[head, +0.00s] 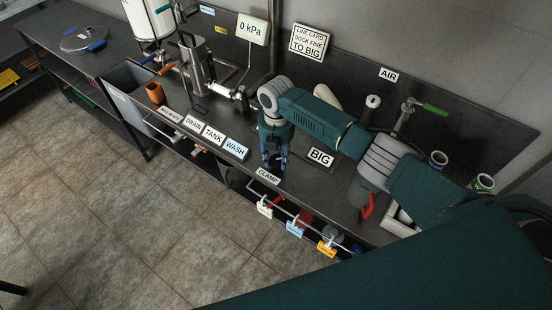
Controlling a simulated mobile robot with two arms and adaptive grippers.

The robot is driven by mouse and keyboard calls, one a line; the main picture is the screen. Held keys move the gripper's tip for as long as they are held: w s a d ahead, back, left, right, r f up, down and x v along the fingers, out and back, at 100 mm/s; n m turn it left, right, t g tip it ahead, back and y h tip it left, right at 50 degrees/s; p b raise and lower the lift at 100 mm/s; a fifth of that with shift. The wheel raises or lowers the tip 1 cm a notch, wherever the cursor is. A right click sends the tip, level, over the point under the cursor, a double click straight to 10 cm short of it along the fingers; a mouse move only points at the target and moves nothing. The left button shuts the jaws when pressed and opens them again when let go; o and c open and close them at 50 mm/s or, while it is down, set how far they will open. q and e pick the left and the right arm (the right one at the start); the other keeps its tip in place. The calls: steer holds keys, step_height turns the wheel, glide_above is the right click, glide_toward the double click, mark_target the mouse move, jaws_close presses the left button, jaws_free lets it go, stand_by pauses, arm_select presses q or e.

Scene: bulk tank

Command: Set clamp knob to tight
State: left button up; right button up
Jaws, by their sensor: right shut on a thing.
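My right gripper (275,158) reaches in from the right and points down at the bench, just behind the CLAMP label (268,176). Its blue fingers are closed at the place of the clamp knob. The knob itself is hidden between the fingers, so I cannot tell its setting. My left gripper is not in view.
A BIG sign (320,157) lies right of the gripper, and a WASH label (235,149) lies to its left. Tags hang from a rail below the front edge, including a yellow one (327,249). A green-handled valve (434,109) stands at the back right. The tiled floor (130,215) is clear.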

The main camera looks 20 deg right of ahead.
mark_target(277, 158)
steer(key=n, duration=0.3)
steer(key=n+b, duration=0.1)
steer(key=shift+w+d+n, duration=0.1)
steer(key=shift+d+n, duration=0.15)
steer(key=shift+n, duration=0.15)
steer(key=shift+r+n, duration=0.1)
steer(key=shift+n, duration=0.6)
steer(key=shift+w, duration=0.15)
steer(key=o, duration=1.1)
steer(key=shift+o, duration=0.2)
steer(key=shift+a, duration=0.1)
step_height(277, 158, up, 12)
